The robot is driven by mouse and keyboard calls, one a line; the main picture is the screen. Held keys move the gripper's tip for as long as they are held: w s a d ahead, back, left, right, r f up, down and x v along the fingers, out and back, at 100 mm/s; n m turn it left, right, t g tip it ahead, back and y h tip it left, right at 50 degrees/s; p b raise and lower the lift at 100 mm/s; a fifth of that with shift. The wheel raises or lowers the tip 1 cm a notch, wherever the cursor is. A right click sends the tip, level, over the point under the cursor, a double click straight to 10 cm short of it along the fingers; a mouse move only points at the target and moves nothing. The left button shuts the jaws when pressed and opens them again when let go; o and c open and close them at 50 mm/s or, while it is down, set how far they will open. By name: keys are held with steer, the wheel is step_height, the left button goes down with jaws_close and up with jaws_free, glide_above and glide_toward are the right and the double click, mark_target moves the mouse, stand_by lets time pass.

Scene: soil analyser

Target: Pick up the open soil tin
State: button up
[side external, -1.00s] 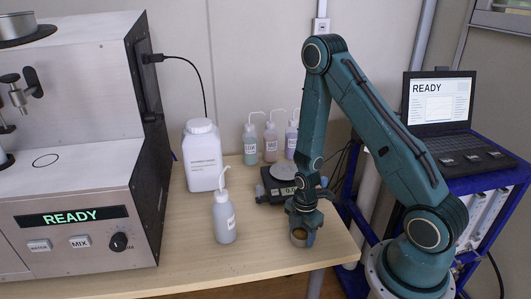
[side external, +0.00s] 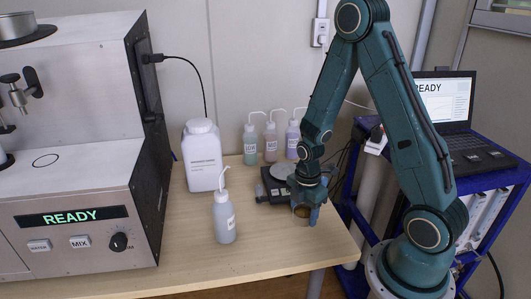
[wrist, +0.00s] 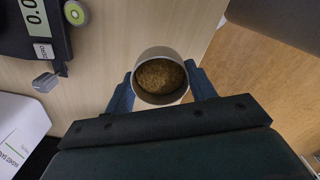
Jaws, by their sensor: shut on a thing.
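The open soil tin (wrist: 160,78) is a small round metal tin with brown soil inside, seen from above in the wrist view. My gripper (wrist: 161,92) is shut on the tin, with one blue finger on each side of it. In the side external view the tin (side external: 301,212) shows at the end of my gripper (side external: 305,210), partly hidden by a finger. It appears held upright above the table near the right edge.
A black balance (side external: 275,188) stands just behind my gripper. A clear wash bottle (side external: 224,218) and a white jug (side external: 203,160) stand to the left, near the soil analyser (side external: 75,170). Several small bottles stand at the back.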

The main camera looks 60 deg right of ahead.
step_height(320, 180, up, 11)
stand_by(0.5)
steer(key=shift+r, duration=0.15)
steer(key=shift+w, duration=0.1)
stand_by(0.4)
steer(key=w+d+r, duration=0.3)
steer(key=w+d, duration=0.6)
steer(key=d, duration=0.2)
steer(key=w+d+r, duration=0.3)
steer(key=w+d, duration=0.6)
steer(key=d, duration=0.2)
steer(key=shift+m, duration=0.4)
steer(key=shift+w, duration=0.1)
step_height(320, 180, down, 16)
steer(key=shift+r, duration=0.2)
steer(key=shift+c, duration=0.6)
steer(key=shift+f, duration=0.1)
